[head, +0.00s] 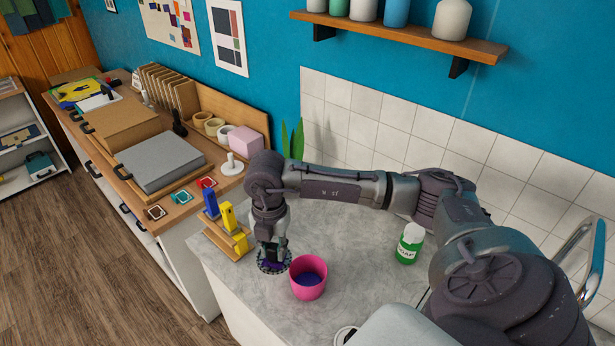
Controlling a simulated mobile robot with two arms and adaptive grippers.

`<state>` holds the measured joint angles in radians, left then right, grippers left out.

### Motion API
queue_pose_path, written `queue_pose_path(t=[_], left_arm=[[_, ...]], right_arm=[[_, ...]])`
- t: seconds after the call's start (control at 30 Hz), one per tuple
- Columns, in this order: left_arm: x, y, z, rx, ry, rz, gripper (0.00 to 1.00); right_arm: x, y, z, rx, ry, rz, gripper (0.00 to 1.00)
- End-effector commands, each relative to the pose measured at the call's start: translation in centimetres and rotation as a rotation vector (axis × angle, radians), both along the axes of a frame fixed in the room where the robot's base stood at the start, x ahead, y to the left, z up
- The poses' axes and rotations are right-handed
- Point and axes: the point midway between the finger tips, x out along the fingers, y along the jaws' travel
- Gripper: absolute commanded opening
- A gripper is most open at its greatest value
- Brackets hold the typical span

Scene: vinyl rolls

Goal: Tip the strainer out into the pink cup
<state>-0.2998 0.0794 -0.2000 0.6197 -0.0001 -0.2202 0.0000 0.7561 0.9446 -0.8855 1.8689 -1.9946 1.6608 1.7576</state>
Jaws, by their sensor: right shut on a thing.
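The pink cup (308,289) stands upright on the grey counter, with something dark blue inside it. My right gripper (271,262) points down just left of the cup and is shut on the strainer (273,268). The strainer shows as a round patterned rim with dark and purple parts, mostly hidden under the gripper. It looks about level, beside the cup. I cannot tell whether it touches the counter. My left gripper is not in view.
A wooden rack (228,236) with blue and yellow items stands left of my gripper. A green and white soap bottle (409,244) stands right of the cup. The grey counter (345,233) is bare behind the cup. A tap (580,245) is at the far right.

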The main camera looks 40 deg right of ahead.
Motion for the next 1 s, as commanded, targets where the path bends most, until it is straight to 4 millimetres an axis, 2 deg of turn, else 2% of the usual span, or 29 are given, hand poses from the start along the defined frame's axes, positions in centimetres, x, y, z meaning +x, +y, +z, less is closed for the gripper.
queue_pose_path(t=[0.23,1.0], left_arm=[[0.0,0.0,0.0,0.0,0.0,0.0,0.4],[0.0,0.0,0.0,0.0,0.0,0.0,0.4]], right_arm=[[0.1,0.4,0.4,0.004,-0.001,0.001,0.0],[1.3,5.8,4.9,0.006,0.0,0.001,0.0]])
